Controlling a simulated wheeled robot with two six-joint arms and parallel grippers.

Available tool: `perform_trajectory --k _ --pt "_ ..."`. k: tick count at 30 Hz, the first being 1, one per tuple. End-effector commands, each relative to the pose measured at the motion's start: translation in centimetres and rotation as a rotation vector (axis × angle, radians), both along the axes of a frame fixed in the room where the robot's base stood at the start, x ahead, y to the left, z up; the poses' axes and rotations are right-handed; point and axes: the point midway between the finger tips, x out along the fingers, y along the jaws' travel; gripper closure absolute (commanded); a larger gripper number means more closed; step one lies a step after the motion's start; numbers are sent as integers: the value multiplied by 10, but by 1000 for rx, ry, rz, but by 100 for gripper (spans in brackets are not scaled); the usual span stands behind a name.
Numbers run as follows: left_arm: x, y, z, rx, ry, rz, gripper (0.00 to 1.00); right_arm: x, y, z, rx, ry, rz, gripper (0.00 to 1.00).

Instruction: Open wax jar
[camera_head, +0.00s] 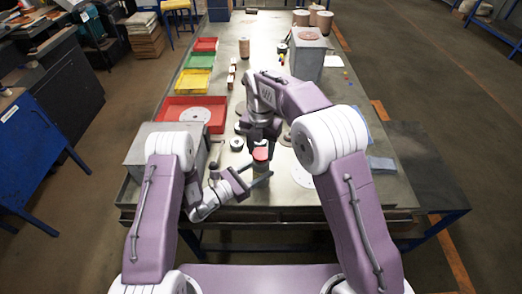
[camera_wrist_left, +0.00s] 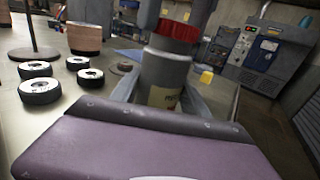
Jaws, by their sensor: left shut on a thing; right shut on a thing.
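The wax jar (camera_head: 260,168) is a grey cylinder with a red lid (camera_head: 260,154), upright near the table's front edge. In the left wrist view the jar (camera_wrist_left: 163,72) shows a pale label with partly readable print, and the red lid (camera_wrist_left: 178,30) is on top. My left gripper (camera_head: 258,180) is shut around the jar's body from the left front. My right gripper (camera_head: 261,143) comes down from above and is shut on the red lid; its two grey fingers show on either side of the lid in the left wrist view. The lid's far side is hidden.
Red (camera_head: 176,117), yellow (camera_head: 192,80) and green (camera_head: 199,62) trays line the table's left side. A grey box (camera_head: 150,140) stands at the left front. Small black-rimmed discs (camera_wrist_left: 40,90) lie beside the jar. A white round disc (camera_head: 302,177) lies right of it.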

Motion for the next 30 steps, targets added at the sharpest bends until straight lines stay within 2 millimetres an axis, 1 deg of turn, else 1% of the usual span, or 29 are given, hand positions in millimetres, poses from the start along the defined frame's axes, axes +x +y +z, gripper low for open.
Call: perform_trajectory --k 14,23,26,30 --pt "0 0 0 -1 -1 0 100 0 0 17 1 0 0 99" --pt "0 0 0 -1 -1 0 100 0 0 18 0 0 0 99" --pt "0 0 1 -1 -1 0 100 1 0 29 1 -3 0 99" --pt "0 0 0 -1 -1 0 100 1 0 50 2 -3 0 99"
